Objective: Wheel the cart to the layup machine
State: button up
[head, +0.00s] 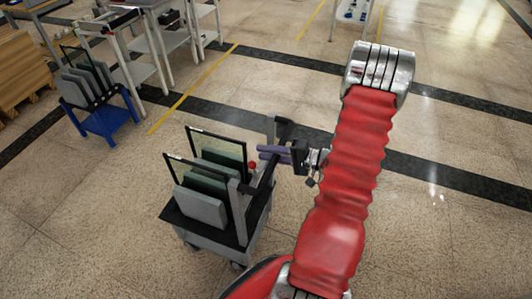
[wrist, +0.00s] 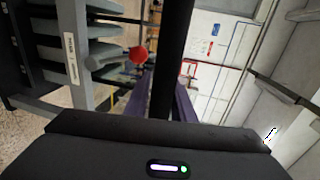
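The cart (head: 236,236) stands on the floor at lower centre in the head view, with a dark deck and small wheels. It carries upright dark-framed glass panels and grey pads. Its black handle (wrist: 173,50) runs down the middle of the wrist view. My gripper (head: 268,153) is at the cart's right side, with its purple fingers either side of the handle bar. The fingers look closed against the bar, though the contact is partly hidden. A red knob (wrist: 138,54) shows beside the handle. I cannot pick out the layup machine with certainty.
A blue stand (head: 103,119) with similar panels is at upper left, near brown stacked boards (head: 22,72). White shelved tables (head: 170,42) stand at the back. A yellow line (head: 190,90) and dark bands mark the floor. Open floor lies around the cart and to the right.

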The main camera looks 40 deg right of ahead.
jog(key=o, duration=0.4)
jog(key=shift+o, duration=0.2)
jog(key=v, duration=1.3)
jog(key=shift+s+d, duration=0.2)
jog(key=shift+s, duration=0.05)
jog(key=shift+r, duration=0.1)
